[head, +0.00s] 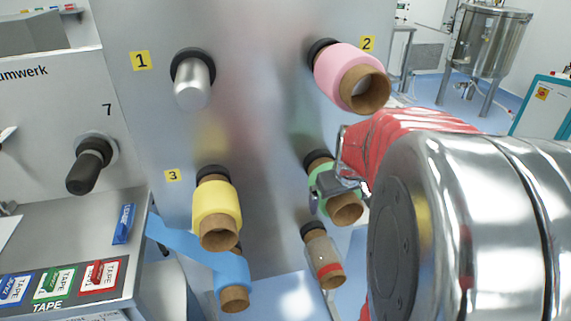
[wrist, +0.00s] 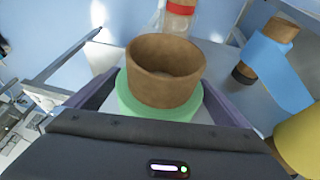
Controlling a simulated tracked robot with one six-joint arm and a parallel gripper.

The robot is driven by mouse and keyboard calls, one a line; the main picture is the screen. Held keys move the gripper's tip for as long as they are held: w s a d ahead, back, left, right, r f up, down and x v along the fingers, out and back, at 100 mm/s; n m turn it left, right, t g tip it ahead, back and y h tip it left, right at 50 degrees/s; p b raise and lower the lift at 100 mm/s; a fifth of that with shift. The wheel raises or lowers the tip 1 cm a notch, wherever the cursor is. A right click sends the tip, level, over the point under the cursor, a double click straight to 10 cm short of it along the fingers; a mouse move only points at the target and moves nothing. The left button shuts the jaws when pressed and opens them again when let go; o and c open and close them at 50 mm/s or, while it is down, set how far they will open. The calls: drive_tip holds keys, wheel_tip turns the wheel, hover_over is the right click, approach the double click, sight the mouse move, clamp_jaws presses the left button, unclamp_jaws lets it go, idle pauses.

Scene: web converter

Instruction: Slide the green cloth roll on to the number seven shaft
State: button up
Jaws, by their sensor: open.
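The green cloth roll (head: 321,188) sits on a black-collared shaft on the panel, below the pink roll, with its brown core facing out. My gripper (head: 335,185) is at this roll and partly covers it. In the wrist view the green roll (wrist: 158,108) and its core lie between my two open fingers (wrist: 162,75), one on each side. I cannot tell whether the fingers touch it. The number seven shaft (head: 88,165) is a bare dark shaft on the grey machine at the left, under the printed 7.
The panel also bears a pink roll (head: 345,72), a yellow roll (head: 217,209), a blue roll (head: 232,275) and a clear roll with a red band (head: 323,258). Shaft 1 (head: 193,82) is bare metal. A label ledge (head: 75,235) juts out below shaft seven.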

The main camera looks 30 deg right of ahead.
drive_tip(key=shift+c, duration=0.5)
drive_tip(key=c, duration=1.2)
